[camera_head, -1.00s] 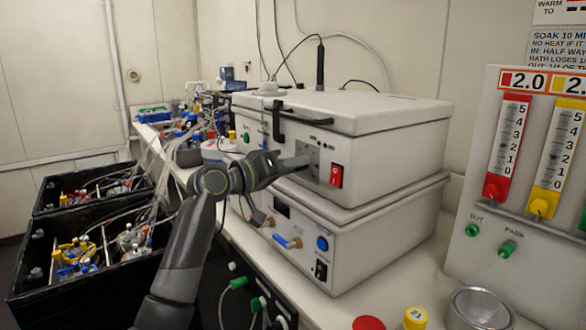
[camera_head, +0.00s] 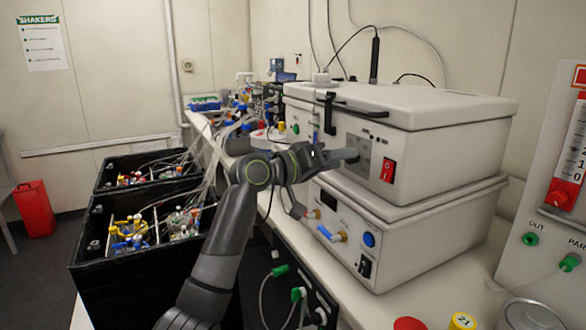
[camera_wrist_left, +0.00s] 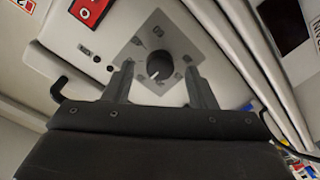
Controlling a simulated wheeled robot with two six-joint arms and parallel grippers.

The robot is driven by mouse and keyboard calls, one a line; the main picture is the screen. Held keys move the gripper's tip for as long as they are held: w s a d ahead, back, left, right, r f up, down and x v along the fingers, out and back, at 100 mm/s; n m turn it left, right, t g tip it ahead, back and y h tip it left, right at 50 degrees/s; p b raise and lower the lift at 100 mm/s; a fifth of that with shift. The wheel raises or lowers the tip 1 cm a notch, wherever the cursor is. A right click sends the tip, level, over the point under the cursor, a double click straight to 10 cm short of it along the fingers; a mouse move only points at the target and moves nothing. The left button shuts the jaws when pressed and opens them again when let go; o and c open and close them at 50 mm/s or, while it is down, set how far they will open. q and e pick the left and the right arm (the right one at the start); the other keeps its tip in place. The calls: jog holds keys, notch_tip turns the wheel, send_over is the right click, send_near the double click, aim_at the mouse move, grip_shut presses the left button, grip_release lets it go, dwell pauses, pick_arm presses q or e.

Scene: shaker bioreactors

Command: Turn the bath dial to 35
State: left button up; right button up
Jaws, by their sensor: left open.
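The bath (camera_head: 440,150) is a white lidded box stacked on a second white unit on the bench. Its dial (camera_wrist_left: 160,66) is a round black knob with a white pointer line, on a grey square plate (camera_wrist_left: 150,38) with markings too small to read surely. My left gripper (camera_wrist_left: 160,84) is open, with one finger at each side of the dial in the left wrist view; I cannot tell if they touch it. In the head view the left gripper (camera_head: 350,155) is at the bath's front panel and hides the dial. My right gripper is not in view.
A red rocker switch (camera_head: 388,169) sits right of the dial plate. The lower unit (camera_head: 400,235) has a blue button and a blue-handled tap. Black crates (camera_head: 130,280) with bottles stand left. Capped containers and a metal bowl are at the bench front.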

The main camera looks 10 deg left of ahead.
pick_arm(q)
jog(key=b+v, duration=0.2)
jog(key=v, duration=1.3)
jog(key=shift+s+a, duration=0.25)
jog(key=shift+a, duration=0.05)
jog(key=shift+f, duration=0.1)
